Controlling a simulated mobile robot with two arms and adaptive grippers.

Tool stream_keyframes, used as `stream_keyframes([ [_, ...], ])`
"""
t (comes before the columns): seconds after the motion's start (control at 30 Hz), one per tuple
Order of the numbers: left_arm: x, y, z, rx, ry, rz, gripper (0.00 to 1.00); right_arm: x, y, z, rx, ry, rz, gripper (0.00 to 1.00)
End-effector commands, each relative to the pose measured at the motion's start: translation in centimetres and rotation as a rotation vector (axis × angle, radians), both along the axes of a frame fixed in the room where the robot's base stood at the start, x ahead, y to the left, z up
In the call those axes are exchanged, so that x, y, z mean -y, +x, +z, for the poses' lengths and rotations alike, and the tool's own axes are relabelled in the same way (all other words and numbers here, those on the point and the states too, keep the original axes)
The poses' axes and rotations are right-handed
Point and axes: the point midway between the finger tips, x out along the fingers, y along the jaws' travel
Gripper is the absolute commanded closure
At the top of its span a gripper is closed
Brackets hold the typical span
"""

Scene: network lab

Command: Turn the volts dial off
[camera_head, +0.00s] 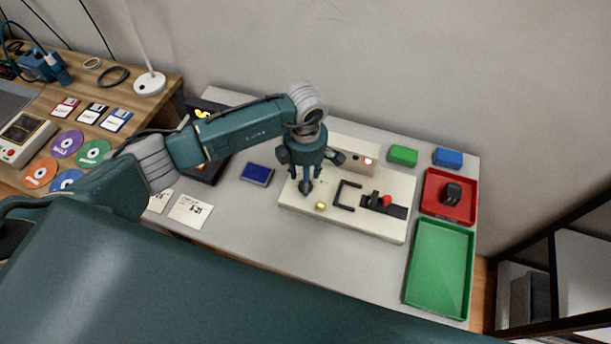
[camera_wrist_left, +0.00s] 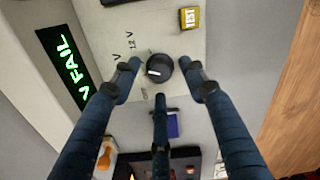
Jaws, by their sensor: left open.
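The black volts dial (camera_wrist_left: 160,68) sits on the cream panel of a test device (camera_head: 375,222). Its white pointer mark faces left in the left wrist view; "12 V" is printed near it, and another label is partly hidden. My left gripper (camera_head: 306,182) points down over the device. In the left wrist view its three fingers (camera_wrist_left: 163,76) are open and spread around the dial; I cannot tell whether they touch it. In the head view the gripper hides the dial. A green display (camera_wrist_left: 68,68) reads "FAIL". My right gripper is not in view.
A yellow TEST button (camera_wrist_left: 189,18) is near the dial. A red knob (camera_head: 387,200) and black bracket (camera_head: 346,195) stand on the device. A red tray (camera_head: 433,207) and green tray (camera_head: 440,268) lie to the right. A blue item (camera_head: 257,174) lies to the left.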

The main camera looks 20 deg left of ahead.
Motion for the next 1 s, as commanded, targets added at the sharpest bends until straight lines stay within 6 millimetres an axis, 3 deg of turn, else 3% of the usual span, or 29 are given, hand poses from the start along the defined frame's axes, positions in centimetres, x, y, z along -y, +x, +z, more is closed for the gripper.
stream_keyframes([
  [0.17,0.1,-0.1,-1.2,-0.001,0.000,0.000,0.57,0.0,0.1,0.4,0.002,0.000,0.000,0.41],
  [0.43,0.0,0.0,-1.4,0.000,-0.001,-0.001,0.57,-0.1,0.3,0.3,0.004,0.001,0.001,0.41],
  [0.67,0.0,0.0,-1.4,0.000,0.000,0.000,1.00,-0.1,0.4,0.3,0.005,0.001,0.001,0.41],
  [1.0,0.0,0.0,-1.4,0.000,0.000,0.032,1.00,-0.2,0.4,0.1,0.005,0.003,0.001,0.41],
])
